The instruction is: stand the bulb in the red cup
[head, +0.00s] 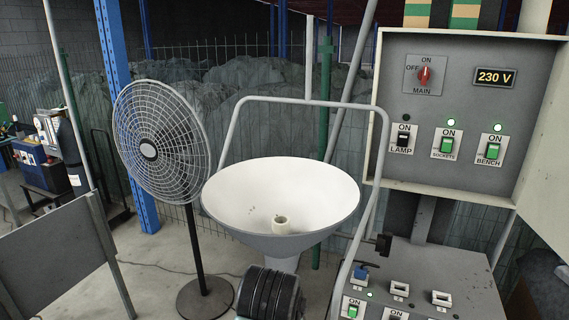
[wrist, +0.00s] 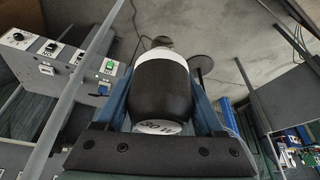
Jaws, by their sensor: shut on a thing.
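In the wrist view my gripper (wrist: 161,88) is shut on the bulb (wrist: 162,92), with a blue finger on each side of it. The bulb has a dark, rounded body with a white band at its far end. A white patch with "30 W"-like print shows at its near end. A narrow tip points away from the gripper, over the floor. No red cup shows in either view. I cannot make out the gripper's fingers or the bulb in the head view.
A wide white lamp bowl (head: 245,190) with an empty-looking socket (head: 281,224) stands in the middle. A fan (head: 161,140) is at left. A switch panel (head: 460,75) is at right, above a grey bench console (head: 440,265). A grey bent tube frame (head: 300,101) rises around the bowl.

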